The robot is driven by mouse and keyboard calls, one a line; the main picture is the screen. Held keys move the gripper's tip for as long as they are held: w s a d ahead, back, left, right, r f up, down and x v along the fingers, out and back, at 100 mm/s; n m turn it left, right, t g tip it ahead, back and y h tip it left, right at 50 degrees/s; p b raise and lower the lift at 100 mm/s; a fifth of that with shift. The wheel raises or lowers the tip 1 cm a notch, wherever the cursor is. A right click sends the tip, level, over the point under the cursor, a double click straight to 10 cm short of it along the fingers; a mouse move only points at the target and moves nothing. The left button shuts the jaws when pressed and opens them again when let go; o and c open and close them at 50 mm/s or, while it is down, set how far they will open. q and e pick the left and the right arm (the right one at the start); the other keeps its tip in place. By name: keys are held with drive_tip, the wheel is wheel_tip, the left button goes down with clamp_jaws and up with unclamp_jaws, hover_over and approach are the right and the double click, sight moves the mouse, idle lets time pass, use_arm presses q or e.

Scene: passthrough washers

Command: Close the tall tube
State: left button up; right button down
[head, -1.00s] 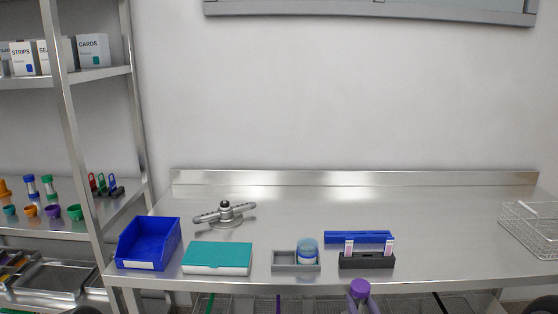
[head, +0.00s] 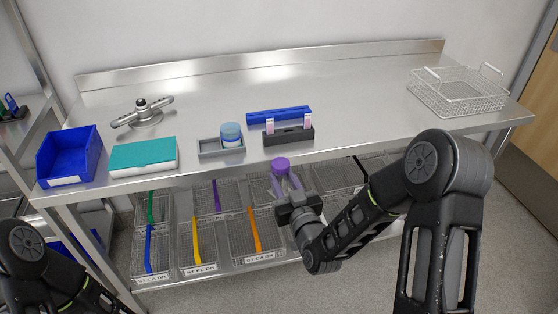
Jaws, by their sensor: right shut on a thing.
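My right gripper (head: 286,184) is in front of the bench's front edge, near the middle of the head view. It is shut on a purple cap-like piece (head: 280,164), which shows at its fingertips. The fingers hide what lies under the purple piece, so I cannot tell whether a tube is below it. I cannot make out a separate tall tube in the head view now. Part of my left arm shows at the lower left, but its gripper is out of view.
On the steel bench (head: 340,95) stand a blue bin (head: 68,160), a teal-lidded box (head: 143,155), a grey tray (head: 208,150) with a teal-topped jar (head: 231,134), a black slide rack (head: 290,137), and a wire basket (head: 460,92). Wire bins (head: 204,237) sit below. The bench's back is clear.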

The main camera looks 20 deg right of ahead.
drive_tip(key=s+a+f+n+g+y, duration=0.2)
drive_tip(key=s+a+f+n+y, duration=0.1)
drive_tip(key=a, duration=0.4)
drive_tip(key=s+a+f+n+g+y, duration=0.2)
drive_tip(key=s+a+f+n+y, duration=0.1)
drive_tip(key=s+a+y, duration=0.3)
drive_tip(key=shift+s+a+n+y, duration=0.3)
drive_tip(key=shift+a+n+y, duration=0.2)
drive_tip(key=shift+n+y, duration=0.15)
use_arm(q)
drive_tip(key=shift+c, duration=0.4)
use_arm(e)
drive_tip(key=shift+f, duration=0.1)
